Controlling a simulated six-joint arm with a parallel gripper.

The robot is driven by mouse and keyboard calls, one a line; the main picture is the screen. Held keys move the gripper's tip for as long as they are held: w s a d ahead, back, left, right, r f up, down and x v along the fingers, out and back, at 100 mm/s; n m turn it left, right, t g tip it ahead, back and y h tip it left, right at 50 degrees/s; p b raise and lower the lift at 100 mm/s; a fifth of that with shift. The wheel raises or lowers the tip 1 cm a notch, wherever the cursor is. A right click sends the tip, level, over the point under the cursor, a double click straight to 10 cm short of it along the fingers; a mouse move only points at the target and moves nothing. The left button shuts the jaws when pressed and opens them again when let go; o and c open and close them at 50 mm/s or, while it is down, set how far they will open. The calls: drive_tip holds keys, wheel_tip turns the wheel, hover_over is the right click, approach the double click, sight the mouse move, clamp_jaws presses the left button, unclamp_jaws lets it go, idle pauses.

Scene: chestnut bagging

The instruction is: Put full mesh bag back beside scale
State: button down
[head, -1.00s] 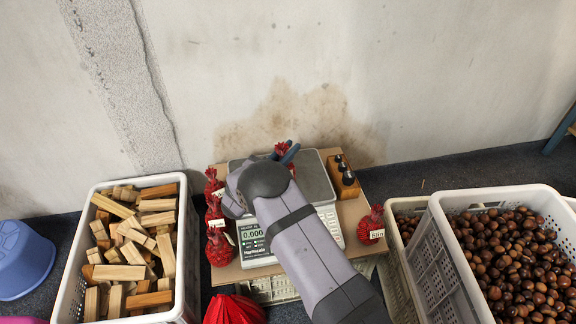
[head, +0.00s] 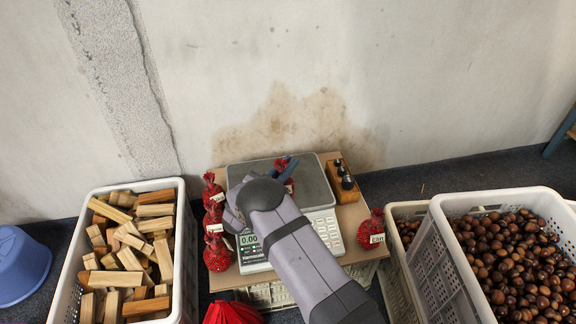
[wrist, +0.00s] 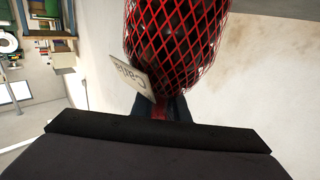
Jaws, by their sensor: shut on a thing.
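My gripper (head: 285,168) is shut on a full red mesh bag (wrist: 175,45) by its neck. The wrist view shows the bag's dark filling and a pale name tag (wrist: 130,76). In the head view my arm hides most of this bag (head: 281,164), which appears over the scale's steel plate (head: 316,186). I cannot tell whether it touches the plate. The scale's display (head: 249,240) shows zeros, its last digits covered by my arm. Several tied red bags stand beside the scale: a column at its left (head: 215,256) and one at its right (head: 371,234).
A wooden block with dark weights (head: 343,180) stands right of the plate. A crate of wood blocks (head: 66,290) is at left, a crate of chestnuts (head: 440,250) at right. The wall (head: 300,60) rises close behind. Red netting (head: 232,310) lies in front.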

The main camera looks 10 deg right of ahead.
drive_tip(key=shift+f, duration=0.1)
drive_tip(key=c, duration=1.7)
unclamp_jaws()
drive_tip(key=p+v, duration=0.1)
drive_tip(key=v, duration=1.1)
drive_tip(key=shift+r+p, duration=0.2)
drive_tip(key=shift+p, duration=0.15)
